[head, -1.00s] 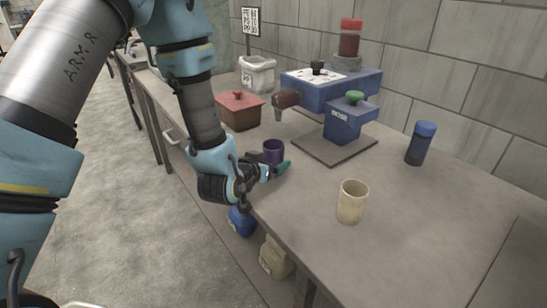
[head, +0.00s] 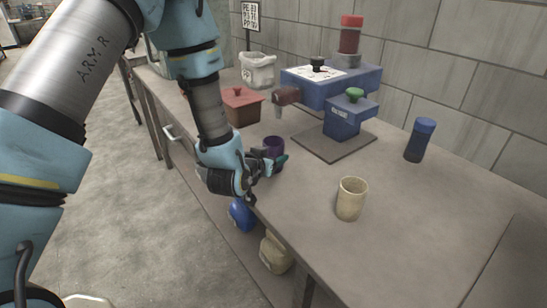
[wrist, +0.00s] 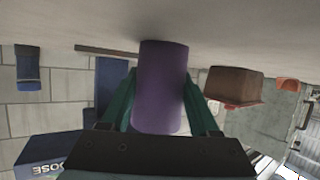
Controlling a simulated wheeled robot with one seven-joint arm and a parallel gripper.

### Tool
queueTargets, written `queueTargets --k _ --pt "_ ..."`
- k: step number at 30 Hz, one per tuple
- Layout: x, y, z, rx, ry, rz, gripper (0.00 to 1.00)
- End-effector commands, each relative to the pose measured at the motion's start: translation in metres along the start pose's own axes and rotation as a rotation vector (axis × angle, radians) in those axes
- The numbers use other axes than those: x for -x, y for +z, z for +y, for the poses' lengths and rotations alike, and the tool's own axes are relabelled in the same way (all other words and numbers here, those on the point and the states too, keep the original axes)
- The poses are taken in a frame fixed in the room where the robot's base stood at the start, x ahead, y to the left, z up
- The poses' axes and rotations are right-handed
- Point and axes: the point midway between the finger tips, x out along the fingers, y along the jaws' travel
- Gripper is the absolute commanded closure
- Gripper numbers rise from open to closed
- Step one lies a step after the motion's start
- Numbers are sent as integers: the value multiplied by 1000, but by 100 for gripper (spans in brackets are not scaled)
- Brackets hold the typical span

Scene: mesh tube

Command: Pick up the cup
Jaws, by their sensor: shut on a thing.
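A purple cup (head: 273,143) stands near the front edge of the counter in the head view, partly hidden by my gripper. In the wrist view, which is upside down, the purple cup (wrist: 161,88) fills the middle between two green fingers. My gripper (head: 272,162) is shut on the cup, with a finger along each side of it. The cup looks upright. Its base seems to be on or very close to the counter; I cannot tell which. A second cup, cream coloured (head: 351,198), stands alone to the right on the counter.
A blue coffee machine (head: 330,92) with a grey base plate stands behind the cup. A red-brown lidded box (head: 241,106) is to the left, and a blue bottle (head: 420,140) to the right. A white bin (head: 257,70) is at the back. The counter's front right is clear.

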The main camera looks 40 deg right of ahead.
Motion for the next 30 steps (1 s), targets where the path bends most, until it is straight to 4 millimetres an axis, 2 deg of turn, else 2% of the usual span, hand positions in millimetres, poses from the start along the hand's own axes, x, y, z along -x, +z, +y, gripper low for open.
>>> queueTargets --k 1,8,20,30 --pt "0 0 0 0 0 0 69" --pt "0 0 0 0 0 0 95" --pt "1 -2 0 0 0 1 96" --pt "7 -18 0 0 0 4 96"
